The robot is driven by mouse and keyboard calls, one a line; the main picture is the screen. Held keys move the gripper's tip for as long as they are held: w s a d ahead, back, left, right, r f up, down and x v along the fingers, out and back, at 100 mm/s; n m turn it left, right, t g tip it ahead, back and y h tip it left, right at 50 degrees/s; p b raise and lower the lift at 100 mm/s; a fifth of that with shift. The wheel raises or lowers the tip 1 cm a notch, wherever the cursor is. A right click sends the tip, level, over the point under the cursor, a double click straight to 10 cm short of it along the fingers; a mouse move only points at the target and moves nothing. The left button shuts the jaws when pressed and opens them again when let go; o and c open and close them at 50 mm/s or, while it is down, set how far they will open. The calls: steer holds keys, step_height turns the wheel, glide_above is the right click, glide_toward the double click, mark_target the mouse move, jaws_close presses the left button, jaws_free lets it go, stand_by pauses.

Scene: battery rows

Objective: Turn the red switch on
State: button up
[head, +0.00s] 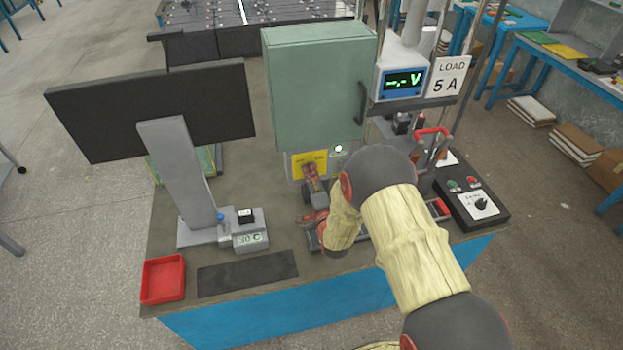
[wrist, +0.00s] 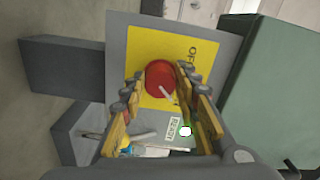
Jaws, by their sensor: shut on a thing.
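The red switch (wrist: 157,74) is a round knob on a yellow plate (wrist: 130,65) in the wrist view. A pale pointer line on it slants toward the lower right. Letters that seem to read OFF stand on the plate to the right of the knob. My gripper (wrist: 160,80) has one finger on each side of the knob and is shut on it. In the head view the yellow plate (head: 297,163) shows below a green cabinet, with my gripper (head: 313,180) in front of it; the knob is mostly hidden there.
The green cabinet (head: 318,85) stands just above the plate. A white lamp (wrist: 186,131) glows beside a READY label (wrist: 172,127). A monitor (head: 160,110) stands left. A black control box (head: 473,203) and a red-handled device (head: 432,133) lie to the right. A red tray (head: 163,279) is front left.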

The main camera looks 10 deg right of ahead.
steer(key=shift+m, duration=0.3)
steer(key=o, duration=1.1)
steer(key=shift+o, duration=0.2)
steer(key=shift+s, duration=0.1)
steer(key=s, duration=1.1)
steer(key=shift+s, duration=0.4)
